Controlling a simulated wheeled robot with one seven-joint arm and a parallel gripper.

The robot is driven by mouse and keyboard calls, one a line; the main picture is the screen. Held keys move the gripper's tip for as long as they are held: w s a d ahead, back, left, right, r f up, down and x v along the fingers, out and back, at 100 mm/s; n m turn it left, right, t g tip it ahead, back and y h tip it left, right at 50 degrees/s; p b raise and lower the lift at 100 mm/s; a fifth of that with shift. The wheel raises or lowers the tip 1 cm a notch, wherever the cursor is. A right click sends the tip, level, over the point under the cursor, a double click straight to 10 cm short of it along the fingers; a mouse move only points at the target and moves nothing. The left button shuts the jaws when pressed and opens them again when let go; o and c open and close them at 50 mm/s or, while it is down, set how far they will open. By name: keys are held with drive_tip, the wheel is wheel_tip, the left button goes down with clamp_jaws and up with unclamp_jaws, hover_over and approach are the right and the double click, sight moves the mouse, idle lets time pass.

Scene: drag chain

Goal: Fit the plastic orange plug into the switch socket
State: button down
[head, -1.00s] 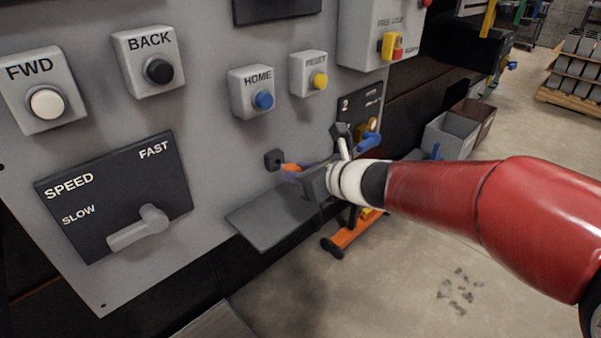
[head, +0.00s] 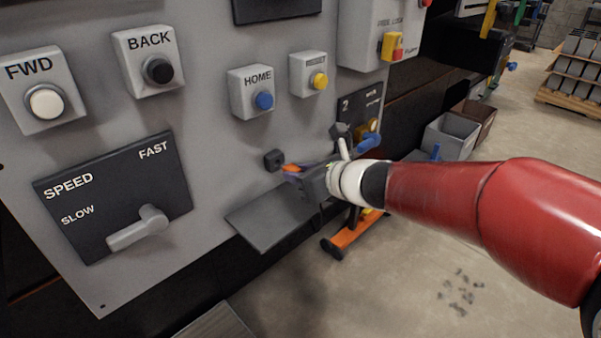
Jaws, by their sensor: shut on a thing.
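The orange plug (head: 291,168) is small and sits between the fingertips of my gripper (head: 297,171), which is shut on it. Its tip points left toward the panel. A small dark square socket (head: 273,160) sticks out of the grey panel just left of the plug. A narrow gap shows between the plug's tip and the socket. The gripper fingers and wrist hide the rear of the plug.
A grey shelf (head: 268,222) juts out below the socket. The HOME button box (head: 251,92) and the yellow-button box (head: 310,74) sit above. A dark switch plate with a blue handle (head: 369,142) is right behind my wrist. The SPEED lever (head: 139,228) is at lower left.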

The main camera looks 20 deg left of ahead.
sight(292, 167)
drive_tip(key=shift+w+a, duration=0.3)
drive_tip(key=shift+a, duration=0.4)
drive_tip(key=shift+w+a, duration=0.25)
drive_tip(key=shift+a, duration=0.45)
drive_tip(key=c, duration=1.1)
unclamp_jaws()
drive_tip(key=shift+d, duration=0.1)
drive_tip(key=v, duration=0.7)
drive_tip(key=shift+s+d+p, duration=0.15)
drive_tip(key=shift+d+p, duration=0.1)
drive_tip(key=shift+p, duration=0.2)
drive_tip(key=shift+r, duration=0.15)
drive_tip(key=s+d+f+n+h, duration=0.1)
drive_tip(key=s+d+n+h, duration=0.3)
drive_tip(key=d+n, duration=0.3)
drive_tip(key=s+d+f+n+h+p, duration=0.1)
drive_tip(key=s+d+n+h, duration=0.3)
drive_tip(key=d, duration=1.1)
drive_tip(key=s+d+n+h+p, duration=0.1)
drive_tip(key=s+d+n+h, duration=0.3)
drive_tip(key=s+d+n, duration=0.5)
drive_tip(key=d+n, duration=0.2)
drive_tip(key=d, duration=0.1)
drive_tip(key=shift+f+n, duration=0.3)
drive_tip(key=shift+f, duration=0.1)
